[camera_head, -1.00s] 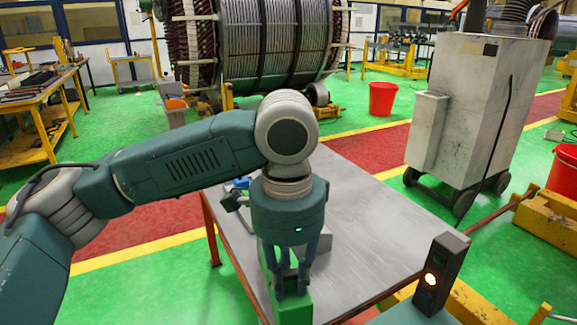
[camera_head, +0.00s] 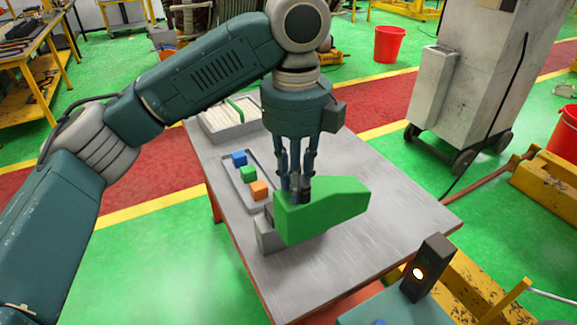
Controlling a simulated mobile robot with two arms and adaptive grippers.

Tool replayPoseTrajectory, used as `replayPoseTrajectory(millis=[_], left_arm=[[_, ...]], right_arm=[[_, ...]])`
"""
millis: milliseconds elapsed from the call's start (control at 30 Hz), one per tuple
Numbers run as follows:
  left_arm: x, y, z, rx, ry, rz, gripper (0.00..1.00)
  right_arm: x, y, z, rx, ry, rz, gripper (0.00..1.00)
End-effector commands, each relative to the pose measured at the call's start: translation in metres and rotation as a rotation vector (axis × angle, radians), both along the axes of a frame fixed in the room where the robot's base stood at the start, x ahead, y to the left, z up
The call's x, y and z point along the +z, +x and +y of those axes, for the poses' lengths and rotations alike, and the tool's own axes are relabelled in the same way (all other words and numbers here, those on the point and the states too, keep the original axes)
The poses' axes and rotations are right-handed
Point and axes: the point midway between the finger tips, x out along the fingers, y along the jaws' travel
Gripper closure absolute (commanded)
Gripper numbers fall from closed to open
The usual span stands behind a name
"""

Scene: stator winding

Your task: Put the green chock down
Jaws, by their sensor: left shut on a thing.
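The green chock (camera_head: 322,212) is a wedge-like block over the front part of the grey metal table (camera_head: 395,225). My left gripper (camera_head: 296,196) comes down from above and is shut on its left part. A grey block (camera_head: 268,232) shows beside and partly behind the chock's lower left. I cannot tell whether the chock touches the table or the grey block. My right gripper is not in view.
A tray (camera_head: 228,172) with blue, green and orange blocks lies left of the gripper. A light rack (camera_head: 222,122) stands at the back of the table. The table's right part is clear. A dark lamp box (camera_head: 428,268) stands at front right.

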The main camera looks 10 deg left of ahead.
Motion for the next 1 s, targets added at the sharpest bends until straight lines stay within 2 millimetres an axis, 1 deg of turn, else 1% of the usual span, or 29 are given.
replayPoseTrajectory(millis=[67,167,367,600,700,800,1000], left_arm=[[0.0,0.0,0.0,-0.008,-0.002,-0.001,1.0],[-0.012,0.0,-0.001,-0.01,-0.002,0.002,1.0],[-0.059,-0.001,-0.001,-0.008,-0.003,0.005,1.0],[-0.117,-0.001,0.0,-0.007,-0.001,0.001,1.0],[-0.136,-0.001,0.0,-0.005,-0.001,0.0,1.0],[-0.149,0.0,0.0,-0.006,-0.002,-0.002,1.0],[-0.161,0.0,0.0,-0.007,-0.003,-0.001,1.0]], right_arm=[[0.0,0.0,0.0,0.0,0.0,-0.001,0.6],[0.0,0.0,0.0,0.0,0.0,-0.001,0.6],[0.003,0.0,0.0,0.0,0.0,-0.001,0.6],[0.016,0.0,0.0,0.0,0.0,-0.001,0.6],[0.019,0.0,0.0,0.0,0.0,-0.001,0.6],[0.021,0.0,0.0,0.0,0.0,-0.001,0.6],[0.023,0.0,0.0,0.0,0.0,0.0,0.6]])
